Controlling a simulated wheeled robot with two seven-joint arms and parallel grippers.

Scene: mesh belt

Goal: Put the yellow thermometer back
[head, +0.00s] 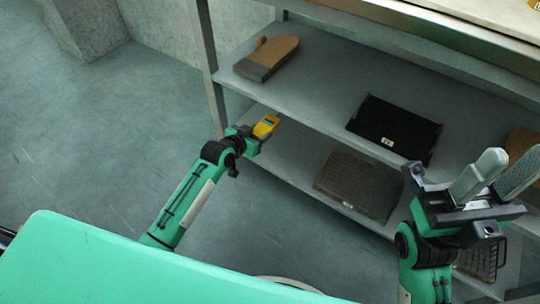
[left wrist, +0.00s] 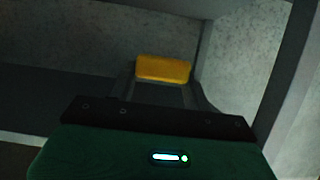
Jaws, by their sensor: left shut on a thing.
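The yellow thermometer (head: 266,125) is a small yellow block with a dark display. My left gripper (head: 258,133) is shut on it, at the left end of the metal shelf unit, near the front edge of the lower shelf. In the left wrist view the yellow thermometer (left wrist: 163,69) sits between the fingertips of my left gripper (left wrist: 162,84). I cannot tell whether it touches the shelf. My right gripper (head: 494,176) is at the right, its two grey fingers apart with nothing visible between them.
The upper shelf (head: 325,75) carries a brown oven mitt (head: 268,57) at its left and a black tray (head: 394,127). The lower shelf (head: 285,150) carries a brown mesh tray (head: 357,184); its left part is clear. A shelf post (head: 207,65) stands near my left gripper.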

